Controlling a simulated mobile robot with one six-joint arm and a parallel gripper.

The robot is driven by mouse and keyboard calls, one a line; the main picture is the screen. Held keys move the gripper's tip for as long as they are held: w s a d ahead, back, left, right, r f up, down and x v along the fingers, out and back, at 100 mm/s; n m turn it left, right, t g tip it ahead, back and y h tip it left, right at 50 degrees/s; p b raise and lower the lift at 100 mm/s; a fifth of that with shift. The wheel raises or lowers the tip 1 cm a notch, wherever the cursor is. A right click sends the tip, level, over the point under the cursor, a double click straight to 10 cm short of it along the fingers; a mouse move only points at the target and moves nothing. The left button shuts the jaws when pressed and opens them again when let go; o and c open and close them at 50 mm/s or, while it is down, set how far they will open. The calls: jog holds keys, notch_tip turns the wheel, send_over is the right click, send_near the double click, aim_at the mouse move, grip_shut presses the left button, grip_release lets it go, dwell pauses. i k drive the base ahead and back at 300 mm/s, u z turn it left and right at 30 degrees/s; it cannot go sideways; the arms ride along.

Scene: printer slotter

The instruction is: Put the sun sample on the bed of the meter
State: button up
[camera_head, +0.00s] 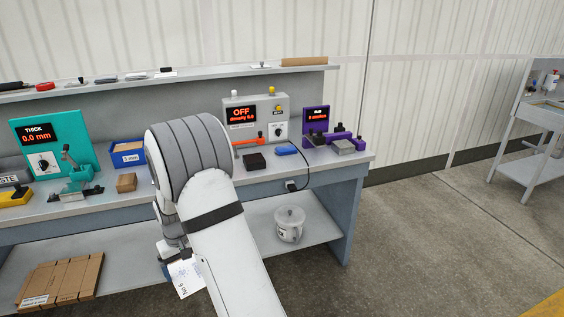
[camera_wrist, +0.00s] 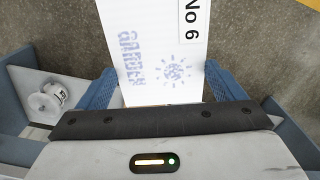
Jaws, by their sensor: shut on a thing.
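A white card sample (camera_wrist: 160,50) with a blue sun print and a "No 6" label fills the top of the wrist view. My gripper (camera_wrist: 160,85) is shut on it, with a blue finger at each side. In the head view the card (camera_head: 186,279) hangs below my wrist, in front of the bench and below its top. A grey meter (camera_head: 240,101) reading "OFF, density 0.0" stands at the bench back, with an orange arm and a black block before it. A teal meter (camera_head: 52,130) reading "THICK 0.0 mm" stands left. A purple meter (camera_head: 318,115) stands right.

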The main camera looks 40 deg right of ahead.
aim_at(256, 160)
jog(key=u, duration=1.6)
jog(key=i, duration=0.05)
jog(key=z, duration=2.4)
